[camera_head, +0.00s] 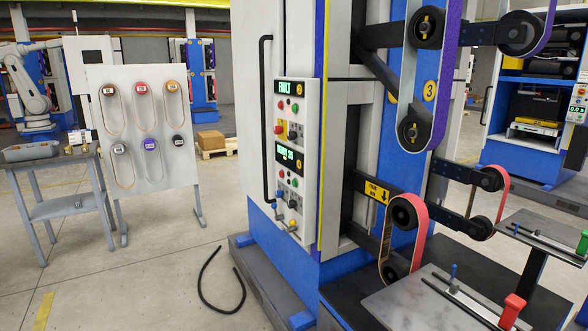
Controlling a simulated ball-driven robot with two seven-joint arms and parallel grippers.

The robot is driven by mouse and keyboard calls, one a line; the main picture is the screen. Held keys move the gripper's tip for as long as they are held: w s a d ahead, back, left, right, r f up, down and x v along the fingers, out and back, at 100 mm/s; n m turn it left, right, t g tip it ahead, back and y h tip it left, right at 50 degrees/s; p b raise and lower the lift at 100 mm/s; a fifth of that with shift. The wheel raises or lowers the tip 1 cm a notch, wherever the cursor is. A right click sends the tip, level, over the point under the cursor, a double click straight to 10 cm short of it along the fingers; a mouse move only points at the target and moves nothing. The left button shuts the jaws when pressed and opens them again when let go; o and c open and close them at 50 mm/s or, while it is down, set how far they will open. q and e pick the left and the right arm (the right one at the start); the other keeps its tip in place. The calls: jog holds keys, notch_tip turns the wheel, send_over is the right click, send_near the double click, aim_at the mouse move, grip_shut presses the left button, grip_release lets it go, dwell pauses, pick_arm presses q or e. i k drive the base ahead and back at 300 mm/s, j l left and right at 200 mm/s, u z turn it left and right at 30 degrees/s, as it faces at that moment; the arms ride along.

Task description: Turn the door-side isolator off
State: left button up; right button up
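A white control panel (298,170) stands upright on the front of a blue and white machine. A lower green-lit display (289,152) is too small to read surely. Red and green buttons sit below each display. A red knob (278,129) with yellow by it and a dark switch (294,132) sit mid-panel. Small levers with coloured ends (284,212) stick out near the panel's bottom. I cannot tell which control is the door-side isolator, nor its position. Neither of my grippers is in view.
A long black handle (265,120) runs down the machine left of the panel. A black cable (218,280) lies on the open floor. A belt board (145,180) stands left.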

aim_at(277, 130)
jog(key=i+j+z, duration=0.15)
jog(key=i, duration=0.3)
jog(key=i+j+z, duration=0.2)
jog(key=i, duration=0.25)
jog(key=i+j+z, duration=0.15)
jog(key=i+j, duration=0.15)
jog(key=i, duration=0.15)
